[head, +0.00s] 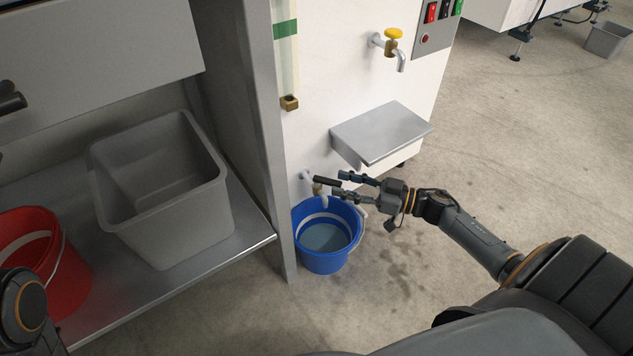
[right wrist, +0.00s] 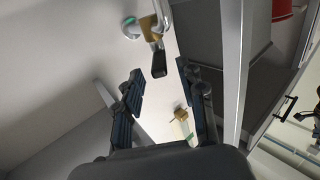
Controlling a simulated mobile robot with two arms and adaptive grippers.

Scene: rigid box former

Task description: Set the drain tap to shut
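The drain tap (head: 318,189) is low on the white cabinet wall, above a blue bucket (head: 325,262) with liquid in it. Its black lever (head: 327,181) sticks out to the right in the head view. In the right wrist view the tap has a brass body (right wrist: 150,28), and the black lever (right wrist: 159,65) points down between the fingertips. My right gripper (head: 341,184) is open at the lever's free end; its fingers (right wrist: 159,76) stand on either side with gaps visible. Whether the lever lies fully between the finger pads is unclear. My left gripper is out of view.
A metal shelf (head: 381,132) juts from the wall just above my right gripper. A yellow-handled tap (head: 393,35) is higher up. A metal post (head: 264,130) stands left of the bucket; a grey bin (head: 170,225) and red bucket (head: 42,255) are beyond it. Floor at right is clear.

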